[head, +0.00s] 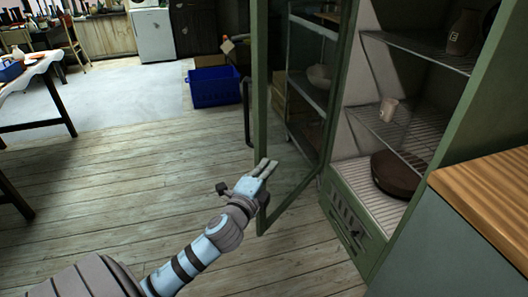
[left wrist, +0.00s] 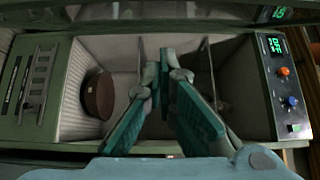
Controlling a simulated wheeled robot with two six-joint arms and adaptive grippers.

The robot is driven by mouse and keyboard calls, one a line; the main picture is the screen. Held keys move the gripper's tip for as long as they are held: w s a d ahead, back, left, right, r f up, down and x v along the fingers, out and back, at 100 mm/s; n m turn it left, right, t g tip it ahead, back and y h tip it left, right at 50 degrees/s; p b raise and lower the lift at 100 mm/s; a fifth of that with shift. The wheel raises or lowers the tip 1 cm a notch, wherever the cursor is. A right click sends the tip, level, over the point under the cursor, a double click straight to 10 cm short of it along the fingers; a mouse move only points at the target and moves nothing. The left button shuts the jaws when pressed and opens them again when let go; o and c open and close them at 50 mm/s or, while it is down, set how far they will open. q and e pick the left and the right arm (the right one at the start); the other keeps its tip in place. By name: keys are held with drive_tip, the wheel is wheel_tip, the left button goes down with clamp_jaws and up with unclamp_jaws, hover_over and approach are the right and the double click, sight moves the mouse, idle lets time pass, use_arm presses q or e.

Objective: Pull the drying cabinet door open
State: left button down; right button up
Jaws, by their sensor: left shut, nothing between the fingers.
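The green, glass-paned door (head: 259,95) of the drying cabinet (head: 380,237) stands swung wide open in the head view. A dark bar handle (head: 247,112) shows on its outer side. My left gripper (head: 267,164) is shut and empty, by the lower part of the door's free edge; I cannot tell whether it touches the door. In the left wrist view its fingers (left wrist: 164,62) lie close together in front of the cabinet interior. My right gripper is not in view.
Wire shelves in the cabinet hold a small cup (head: 388,109) and a jug (head: 463,33). A round brown piece (head: 397,173) sits at the bottom. A wooden-topped counter (head: 490,196) stands at right. A blue crate (head: 214,87) lies behind the door.

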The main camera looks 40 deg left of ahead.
sight(264, 151)
use_arm(q)
drive_tip(key=w+a+b, duration=0.1)
drive_tip(key=w+a, duration=0.1)
drive_tip(key=w+a+b, duration=0.1)
drive_tip(key=w+a, duration=0.2)
drive_tip(key=shift+w+a, duration=0.15)
drive_tip(key=shift+a, duration=0.1)
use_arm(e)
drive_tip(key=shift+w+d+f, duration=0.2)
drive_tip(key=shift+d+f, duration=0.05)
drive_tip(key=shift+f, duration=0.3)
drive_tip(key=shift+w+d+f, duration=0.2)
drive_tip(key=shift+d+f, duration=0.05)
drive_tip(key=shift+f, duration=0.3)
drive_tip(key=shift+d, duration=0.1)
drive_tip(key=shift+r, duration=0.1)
